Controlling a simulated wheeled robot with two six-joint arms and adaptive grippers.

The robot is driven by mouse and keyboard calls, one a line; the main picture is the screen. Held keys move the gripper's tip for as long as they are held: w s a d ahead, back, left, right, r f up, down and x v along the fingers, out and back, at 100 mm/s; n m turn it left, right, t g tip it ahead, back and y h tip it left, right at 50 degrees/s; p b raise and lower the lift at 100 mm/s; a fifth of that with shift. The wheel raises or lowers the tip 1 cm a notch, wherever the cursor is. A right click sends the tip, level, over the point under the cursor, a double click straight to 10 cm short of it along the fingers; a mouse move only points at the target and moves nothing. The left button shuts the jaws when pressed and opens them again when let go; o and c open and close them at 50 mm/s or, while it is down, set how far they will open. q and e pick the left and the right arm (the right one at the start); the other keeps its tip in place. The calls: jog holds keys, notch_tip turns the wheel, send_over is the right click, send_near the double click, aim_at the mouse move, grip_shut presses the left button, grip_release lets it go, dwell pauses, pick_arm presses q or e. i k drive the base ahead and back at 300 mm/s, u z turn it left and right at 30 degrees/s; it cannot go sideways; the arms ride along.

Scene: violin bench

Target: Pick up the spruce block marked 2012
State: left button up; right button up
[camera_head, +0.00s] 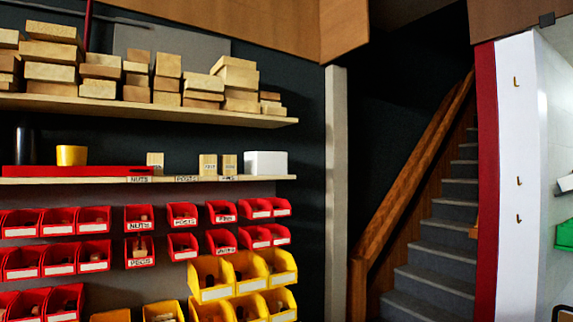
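Stacks of pale wooden blocks (98,88) stand along the upper shelf (150,110) at the left and middle. On the lower shelf (260,179) three small pale blocks stand apart from each other: a left block (155,160), a middle block (208,165) and a right block (229,164). These three carry small dark markings too blurred to read. I cannot tell which block, if any, is marked 2012. Neither of my grippers is in view.
A white box (266,163), a yellow cup (71,156) and a dark cylinder (25,145) share the lower shelf. Red bins (139,252) and yellow bins (211,278) hang below. A staircase (440,240) with a wooden handrail (410,175) is at the right, beside a red-edged white wall (515,180).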

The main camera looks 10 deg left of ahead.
aim_at(208, 167)
jog(key=z, duration=0.6)
jog(key=i, duration=0.7)
jog(key=z, duration=0.4)
jog(key=i, duration=1.2)
jog(key=u, duration=0.6)
jog(key=i, duration=0.8)
jog(key=u, duration=0.85)
